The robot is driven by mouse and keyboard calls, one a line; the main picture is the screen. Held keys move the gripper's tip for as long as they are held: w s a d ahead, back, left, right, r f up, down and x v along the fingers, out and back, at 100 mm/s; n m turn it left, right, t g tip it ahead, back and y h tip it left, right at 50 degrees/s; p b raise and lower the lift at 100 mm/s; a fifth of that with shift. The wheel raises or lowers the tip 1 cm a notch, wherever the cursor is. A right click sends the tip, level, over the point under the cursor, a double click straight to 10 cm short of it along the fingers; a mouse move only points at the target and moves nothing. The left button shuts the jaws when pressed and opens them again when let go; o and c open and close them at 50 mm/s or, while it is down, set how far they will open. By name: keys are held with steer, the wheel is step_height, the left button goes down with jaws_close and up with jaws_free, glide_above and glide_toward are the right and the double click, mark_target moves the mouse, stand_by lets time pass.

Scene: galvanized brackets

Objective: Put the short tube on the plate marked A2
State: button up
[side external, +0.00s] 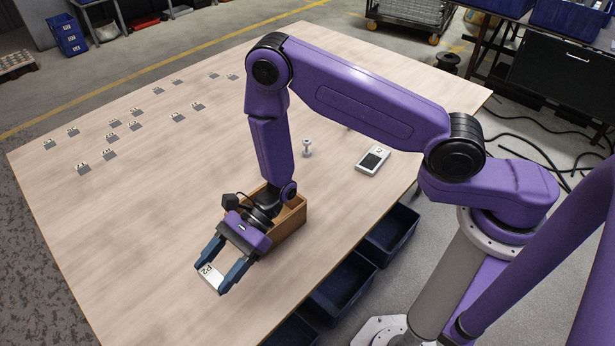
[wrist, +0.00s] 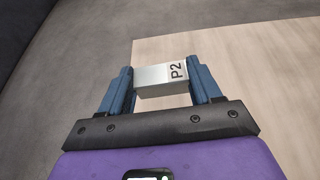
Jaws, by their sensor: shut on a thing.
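My gripper (side external: 210,277) is shut on a silvery, box-shaped piece marked P2 (side external: 211,271), held near the table's front left edge. In the wrist view the piece (wrist: 163,80) sits crosswise between the two blue fingers, its P2 label towards the right finger. I cannot see whether it is hollow, so I cannot tell if it is the short tube. Several small grey plates with white labels, such as one at the left (side external: 83,168) and one farther back (side external: 198,106), lie on the far part of the table. Their labels are too small to read, so A2 cannot be picked out.
An open wooden box (side external: 291,220) stands right beside my gripper. A small upright spool-shaped metal part (side external: 307,148) and a white device with a dark panel (side external: 373,160) are farther right. Blue bins (side external: 390,236) stand below the table edge. The middle left of the table is clear.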

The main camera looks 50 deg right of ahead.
steer(key=w+d+m+t, duration=0.2)
steer(key=d, duration=0.7)
steer(key=w+d+f+m+t+h, duration=0.1)
steer(key=w+d+m+t, duration=0.1)
steer(key=d, duration=0.8)
steer(key=w+d+m+t+h, duration=0.1)
steer(key=w+d+m+t, duration=0.1)
steer(key=d, duration=0.7)
steer(key=shift+w+d+f+m+t, duration=0.35)
steer(key=shift+w+d+m+t, duration=0.1)
steer(key=shift+t, duration=0.35)
steer(key=s+d+r+m+t+h, duration=0.25)
steer(key=s+d+m+h, duration=0.45)
steer(key=d, duration=0.5)
steer(key=s+d+r+m+t+h, duration=0.1)
steer(key=s+d+m+t+h, duration=0.35)
steer(key=s+d, duration=0.65)
glide_above(378, 160)
steer(key=s, duration=0.1)
steer(key=shift+g, duration=0.3)
steer(key=f, duration=0.8)
steer(key=shift+a+f, duration=0.1)
steer(key=shift+a, duration=0.25)
steer(key=shift+w+d+f, duration=0.25)
steer(key=shift+w+f, duration=0.2)
steer(key=shift+f, duration=0.2)
steer(key=shift+d+f, duration=0.1)
steer(key=shift+f, duration=1.5)
